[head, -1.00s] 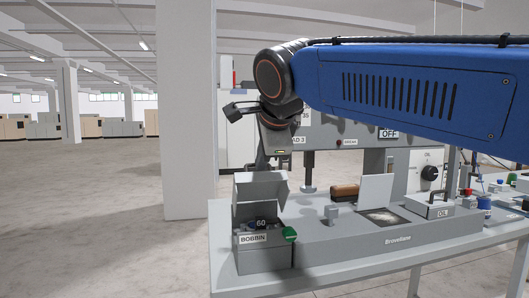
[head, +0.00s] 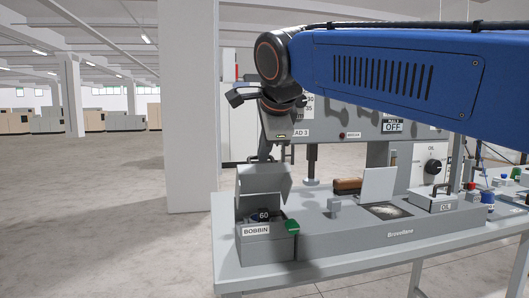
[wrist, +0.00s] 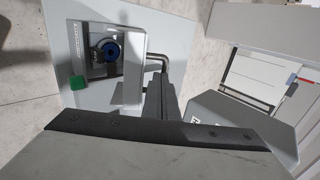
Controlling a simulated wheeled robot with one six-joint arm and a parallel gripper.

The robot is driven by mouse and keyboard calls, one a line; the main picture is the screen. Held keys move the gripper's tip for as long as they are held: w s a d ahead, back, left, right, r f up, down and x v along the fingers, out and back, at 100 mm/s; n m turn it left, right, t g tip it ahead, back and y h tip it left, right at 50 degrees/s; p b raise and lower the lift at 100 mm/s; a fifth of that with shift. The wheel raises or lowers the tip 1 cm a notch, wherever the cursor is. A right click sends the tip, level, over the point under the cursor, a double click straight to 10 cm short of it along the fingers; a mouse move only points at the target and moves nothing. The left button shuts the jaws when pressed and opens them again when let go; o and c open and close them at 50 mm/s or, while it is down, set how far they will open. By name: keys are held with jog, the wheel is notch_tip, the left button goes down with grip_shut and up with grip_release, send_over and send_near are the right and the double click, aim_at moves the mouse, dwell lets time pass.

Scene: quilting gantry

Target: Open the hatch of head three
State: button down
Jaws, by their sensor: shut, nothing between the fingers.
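The head three label (head: 300,133) is on the grey machine front, just right of my wrist. Below it, a grey box marked BOBBIN (head: 268,250) has its lid (head: 264,179) standing up, so its inside shows. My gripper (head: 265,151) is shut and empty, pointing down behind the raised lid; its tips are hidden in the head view. In the wrist view my gripper (wrist: 156,88) is beside the lid (wrist: 130,94) and its bent grey handle (wrist: 158,62). I cannot tell if they touch. A dark blue round bobbin (wrist: 110,50) sits inside the box.
A green tab (head: 292,226) is on the box's right corner. A pillar (head: 188,110) stands behind left. The floor at left is clear.

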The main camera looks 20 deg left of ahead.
jog(key=shift+w+a, duration=0.15)
jog(key=shift+w+a+r, duration=0.15)
jog(key=shift+w, duration=0.1)
jog(key=shift+w+a+r+g, duration=0.15)
jog(key=shift+w+a, duration=0.05)
jog(key=shift+w, duration=0.15)
jog(key=shift+w+a+r+g, duration=0.1)
jog(key=shift+w+a+g, duration=0.1)
jog(key=shift+w, duration=0.15)
jog(key=w+a, duration=0.3)
jog(key=w, duration=0.2)
jog(key=shift+r, duration=0.15)
jog(key=shift+w+a, duration=0.1)
